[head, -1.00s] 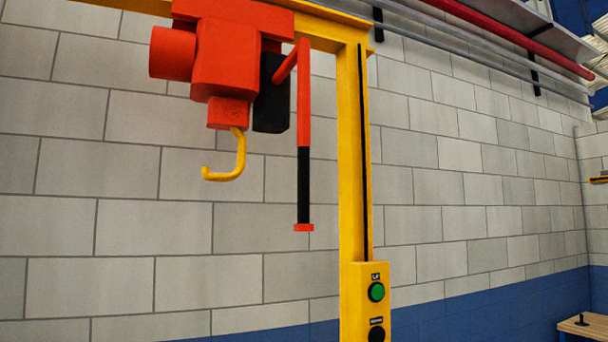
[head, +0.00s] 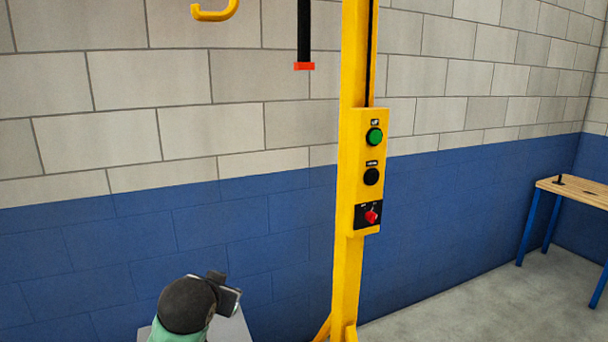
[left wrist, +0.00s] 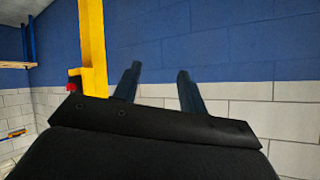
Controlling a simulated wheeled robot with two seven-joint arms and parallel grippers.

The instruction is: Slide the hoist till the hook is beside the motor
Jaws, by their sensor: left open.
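The yellow hook (head: 216,12) of the hoist hangs at the top edge of the head view, left of the yellow post; the hoist body is out of view above. A black handle with a red end (head: 304,40) hangs right of the hook. A green motor with a black rounded end (head: 187,305) stands on a grey surface at the bottom left, well below the hook and slightly left of it in the picture. My left gripper (left wrist: 158,78) is open and empty in the left wrist view, with the blue wall behind its fingers. My right gripper is not in view.
The yellow post (head: 356,70) stands right of the handle and carries a control box (head: 369,150) with a green button, a black button and a red switch. A wooden-topped bench (head: 578,190) stands at the far right. Grey floor (head: 480,310) lies clear between them.

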